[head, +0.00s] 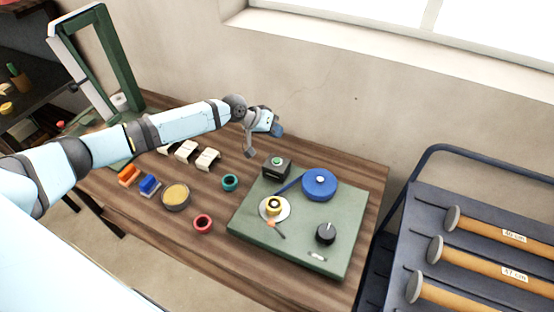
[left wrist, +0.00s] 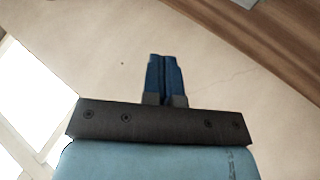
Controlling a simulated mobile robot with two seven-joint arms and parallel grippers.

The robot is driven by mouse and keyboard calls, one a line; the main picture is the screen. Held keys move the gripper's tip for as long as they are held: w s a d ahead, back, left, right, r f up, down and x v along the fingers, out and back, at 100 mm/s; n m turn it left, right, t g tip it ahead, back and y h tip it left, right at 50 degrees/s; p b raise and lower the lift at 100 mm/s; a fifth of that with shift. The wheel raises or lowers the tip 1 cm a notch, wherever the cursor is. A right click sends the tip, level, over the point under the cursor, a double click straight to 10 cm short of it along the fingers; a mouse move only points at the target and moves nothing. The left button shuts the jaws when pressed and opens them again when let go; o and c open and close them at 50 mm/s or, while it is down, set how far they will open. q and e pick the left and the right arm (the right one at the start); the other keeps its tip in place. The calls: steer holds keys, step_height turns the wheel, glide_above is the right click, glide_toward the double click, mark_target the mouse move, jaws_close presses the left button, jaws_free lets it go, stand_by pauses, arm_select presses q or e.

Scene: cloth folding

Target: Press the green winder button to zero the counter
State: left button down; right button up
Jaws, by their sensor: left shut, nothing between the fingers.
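The green winder button (head: 277,161) sits on top of a small dark box (head: 277,170) at the back of the green winder board (head: 300,237). A blue reel (head: 320,184) lies to its right, and a yellow spool on a white disc (head: 274,208) lies in front. My left gripper (head: 277,131) is up behind the button, beyond the back of the board and apart from it. Its blue fingers are shut and empty in the left wrist view (left wrist: 164,76), with the wall behind them. No counter display is readable. My right gripper is not in view.
A black knob (head: 325,233) stands on the board's front right. Left of the board are a teal ring (head: 230,182), a red ring (head: 203,224), a round tin (head: 176,196) and white blocks (head: 207,159). A rack of rolls (head: 480,250) stands at right. The wall is close behind.

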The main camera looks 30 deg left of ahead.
arm_select(q)
steer(key=shift+f, duration=0.1)
steer(key=b, duration=0.6)
glide_above(276, 159)
step_height(276, 159, down, 8)
steer(key=shift+r, duration=0.2)
steer(key=shift+a+f+b, duration=0.1)
steer(key=shift+f+b, duration=0.25)
steer(key=shift+f, duration=0.15)
stand_by(0.4)
stand_by(0.7)
steer(key=shift+f, duration=0.4)
